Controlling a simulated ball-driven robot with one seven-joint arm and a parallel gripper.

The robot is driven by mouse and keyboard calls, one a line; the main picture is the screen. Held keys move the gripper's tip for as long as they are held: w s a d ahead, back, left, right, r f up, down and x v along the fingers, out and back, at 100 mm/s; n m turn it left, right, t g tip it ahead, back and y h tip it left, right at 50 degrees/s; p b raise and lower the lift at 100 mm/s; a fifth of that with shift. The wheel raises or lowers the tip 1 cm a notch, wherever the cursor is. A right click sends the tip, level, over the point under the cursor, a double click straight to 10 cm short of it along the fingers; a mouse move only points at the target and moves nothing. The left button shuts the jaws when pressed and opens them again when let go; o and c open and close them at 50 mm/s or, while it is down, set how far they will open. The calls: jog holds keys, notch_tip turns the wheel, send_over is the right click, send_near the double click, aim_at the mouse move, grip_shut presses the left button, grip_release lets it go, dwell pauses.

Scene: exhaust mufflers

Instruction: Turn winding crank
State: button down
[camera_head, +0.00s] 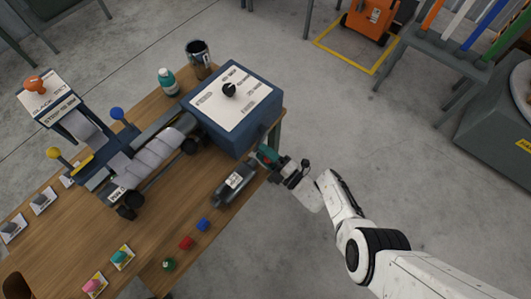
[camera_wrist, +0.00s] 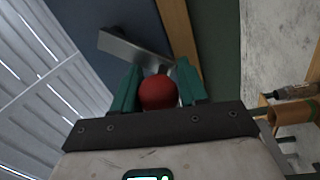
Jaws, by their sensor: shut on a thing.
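The winding crank shows in the wrist view as a grey metal arm (camera_wrist: 130,46) with a round red knob (camera_wrist: 158,94). My gripper (camera_wrist: 158,82) has its two teal fingers on either side of the red knob and is shut on it. In the head view my gripper (camera_head: 268,158) is at the right side of the blue machine box (camera_head: 238,139), just off the table's edge. The crank itself is hidden there behind my gripper. The box has a white top panel (camera_head: 240,107) with a black dial (camera_head: 229,90).
The wooden table (camera_head: 70,235) holds a grey muffler (camera_head: 234,184), small coloured cubes and a padded roller section (camera_head: 160,152). Floor right of the table is clear around my arm.

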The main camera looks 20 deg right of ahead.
jog(key=c, duration=0.7)
grip_release()
jog(key=shift+o, duration=0.2)
jog(key=p+v, duration=0.1)
jog(key=v, duration=0.9)
jog(key=shift+s+d+p, duration=0.2)
jog(key=shift+s+p, duration=0.1)
jog(key=shift+p, duration=0.05)
